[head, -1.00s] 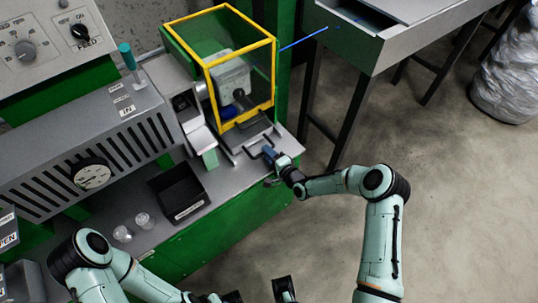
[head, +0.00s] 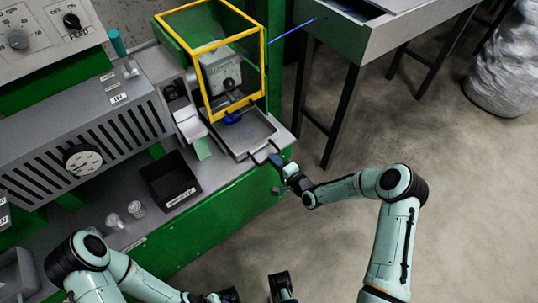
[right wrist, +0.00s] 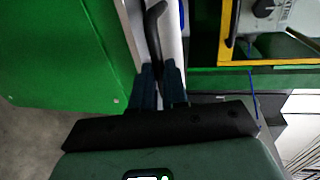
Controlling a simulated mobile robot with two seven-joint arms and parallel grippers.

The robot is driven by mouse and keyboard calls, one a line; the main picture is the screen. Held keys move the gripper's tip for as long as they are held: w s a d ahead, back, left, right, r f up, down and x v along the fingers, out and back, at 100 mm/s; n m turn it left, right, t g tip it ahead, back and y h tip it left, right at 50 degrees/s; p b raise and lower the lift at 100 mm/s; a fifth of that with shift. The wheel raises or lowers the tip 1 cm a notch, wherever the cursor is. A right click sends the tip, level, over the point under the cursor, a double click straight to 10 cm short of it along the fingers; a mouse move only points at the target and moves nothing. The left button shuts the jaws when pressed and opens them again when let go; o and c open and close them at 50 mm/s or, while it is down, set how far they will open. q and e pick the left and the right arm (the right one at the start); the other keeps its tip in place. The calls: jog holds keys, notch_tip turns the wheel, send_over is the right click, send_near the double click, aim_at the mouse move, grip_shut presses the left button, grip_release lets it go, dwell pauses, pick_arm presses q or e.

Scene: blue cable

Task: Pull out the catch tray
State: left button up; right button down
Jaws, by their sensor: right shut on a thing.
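The grey catch tray (head: 252,134) is shallow and open on top. It extends out from under the yellow-framed guard (head: 262,50), with its back part still below the guard. A dark handle (head: 254,157) is at its front. My right gripper (head: 276,160) is shut on the handle at the bench's front edge. In the right wrist view, the dark curved handle (right wrist: 153,32) runs down between the two fingers (right wrist: 158,86), and the exact contact is partly hidden. My left arm is at the lower left; its gripper (head: 229,296) is cut off by the bottom edge, so its jaws are unclear.
A black bin (head: 172,180) and clear cups (head: 136,209) stand on the bench left of the tray. A grey table (head: 390,32) stands to the right. A blue cable (head: 298,31) runs from the guard toward it. The floor before the bench is open.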

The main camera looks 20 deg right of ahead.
jog(key=f+v, duration=0.2)
jog(key=v, duration=1.1)
jog(key=shift+s+f, duration=0.35)
jog(key=shift+s, duration=0.2)
jog(key=shift+d, duration=0.15)
jog(key=c, duration=1.1)
grip_release()
jog(key=shift+c, duration=0.2)
jog(key=v, duration=1.3)
jog(key=shift+s+p, duration=0.2)
jog(key=shift+p, duration=0.15)
